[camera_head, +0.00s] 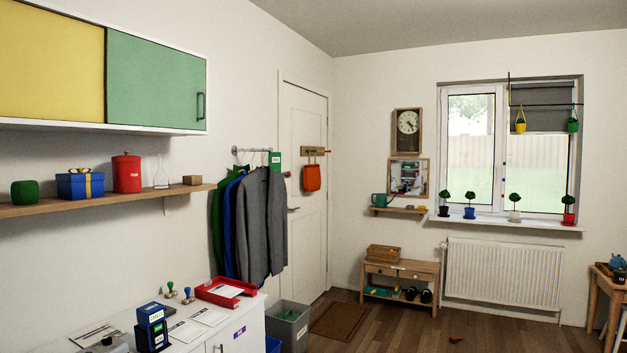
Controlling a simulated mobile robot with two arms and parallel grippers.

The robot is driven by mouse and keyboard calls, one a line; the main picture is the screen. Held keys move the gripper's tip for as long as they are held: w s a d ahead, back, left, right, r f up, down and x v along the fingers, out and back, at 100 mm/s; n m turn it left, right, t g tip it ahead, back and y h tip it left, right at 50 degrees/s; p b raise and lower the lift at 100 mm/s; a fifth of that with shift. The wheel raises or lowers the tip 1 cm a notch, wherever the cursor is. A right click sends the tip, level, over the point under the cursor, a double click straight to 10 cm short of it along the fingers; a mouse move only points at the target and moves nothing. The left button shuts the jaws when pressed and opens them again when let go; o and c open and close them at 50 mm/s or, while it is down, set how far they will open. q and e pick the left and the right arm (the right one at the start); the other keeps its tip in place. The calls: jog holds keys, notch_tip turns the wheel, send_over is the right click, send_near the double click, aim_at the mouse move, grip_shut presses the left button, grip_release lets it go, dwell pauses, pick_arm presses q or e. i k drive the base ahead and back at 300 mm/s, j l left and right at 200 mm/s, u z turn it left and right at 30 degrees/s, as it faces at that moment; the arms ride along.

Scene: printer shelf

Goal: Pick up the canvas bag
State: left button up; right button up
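An orange-red bag (312,178) hangs by its handles from a wooden hook rail (314,151) on or beside the white door, in the far corner. It is the only bag I can make out, and I cannot tell from here whether it is canvas. Nothing covers it. Neither of my grippers shows in the head view.
Coats (250,222) hang left of the door (305,225). A white cabinet (235,335) with a red tray (226,291) and stamps stands at front left. A grey bin (290,324) and a brown doormat (339,321) lie before the door. Wooden floor is open at right.

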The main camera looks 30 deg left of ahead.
aim_at(312, 178)
jog(key=i+u, duration=0.15)
jog(key=i, duration=1.3)
jog(key=i+u, duration=0.2)
jog(key=i, duration=1.2)
jog(key=i+u, duration=0.15)
jog(key=i, duration=0.35)
jog(key=i+u, duration=0.15)
jog(key=i, duration=0.35)
jog(key=i+l+u, duration=0.1)
jog(key=i, duration=0.4)
jog(key=i+l+u, duration=0.15)
jog(key=i, duration=0.35)
jog(key=i+l+u, duration=0.15)
jog(key=i, duration=0.35)
jog(key=i+u, duration=0.2)
jog(key=i, duration=0.95)
jog(key=i+l+u, duration=0.2)
jog(key=i, duration=0.95)
jog(key=j, duration=0.1)
